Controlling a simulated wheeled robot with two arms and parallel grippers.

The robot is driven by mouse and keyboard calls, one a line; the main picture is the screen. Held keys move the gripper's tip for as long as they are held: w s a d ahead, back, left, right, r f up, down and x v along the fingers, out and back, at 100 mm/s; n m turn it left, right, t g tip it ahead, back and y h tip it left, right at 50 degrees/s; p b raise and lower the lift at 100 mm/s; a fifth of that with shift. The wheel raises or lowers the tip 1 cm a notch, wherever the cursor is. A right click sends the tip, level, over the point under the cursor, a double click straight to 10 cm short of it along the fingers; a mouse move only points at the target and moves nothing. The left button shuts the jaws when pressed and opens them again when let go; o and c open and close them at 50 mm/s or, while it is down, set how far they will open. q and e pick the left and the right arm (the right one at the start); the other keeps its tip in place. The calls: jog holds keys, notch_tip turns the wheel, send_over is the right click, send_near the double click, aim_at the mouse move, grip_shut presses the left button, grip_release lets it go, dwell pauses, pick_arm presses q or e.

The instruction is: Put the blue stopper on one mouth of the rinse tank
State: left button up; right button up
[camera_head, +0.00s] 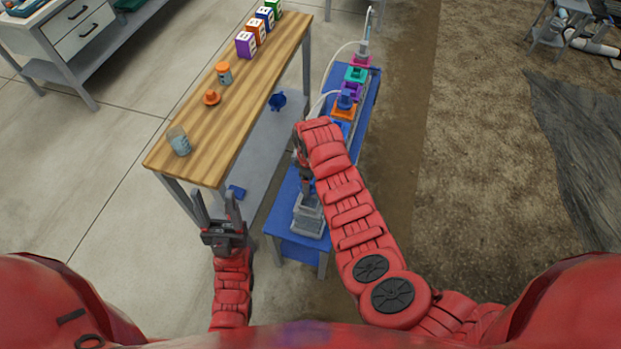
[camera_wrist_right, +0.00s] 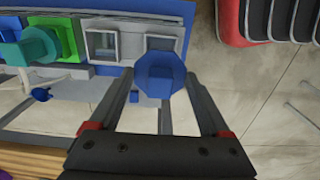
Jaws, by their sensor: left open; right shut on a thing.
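The blue stopper (camera_wrist_right: 160,82) is between the fingertips of my right gripper (camera_head: 306,184), which is shut on it. It looks octagonal from the wrist. The grey rinse tank (camera_head: 309,218) stands at the near end of the blue skid, below my right gripper. In the right wrist view, two square mouths show on it: one clear (camera_wrist_right: 102,45) and one (camera_wrist_right: 160,44) just beyond the stopper, partly overlapped. Both look uncovered. I cannot tell the stopper's height above the tank. My left gripper (camera_head: 219,208) is open and empty, left of the skid.
The blue skid (camera_head: 290,245) carries several coloured fittings and a white hose beyond the tank. A wooden bench (camera_head: 235,110) on the left holds a glass jar (camera_head: 179,141), an orange piece (camera_head: 212,98), an orange-capped jar (camera_head: 224,73) and coloured boxes. My right forearm hides part of the skid.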

notch_tip(320, 180, down, 9)
jog(key=b, duration=0.6)
jog(key=o, duration=1.2)
jog(key=shift+c, duration=0.2)
notch_tip(320, 180, up, 8)
jog(key=shift+w+r+b, duration=0.1)
jog(key=shift+w+b, duration=0.05)
jog(key=shift+b, duration=1)
notch_tip(320, 180, up, 9)
jog(key=p, duration=0.4)
jog(key=shift+r, duration=0.1)
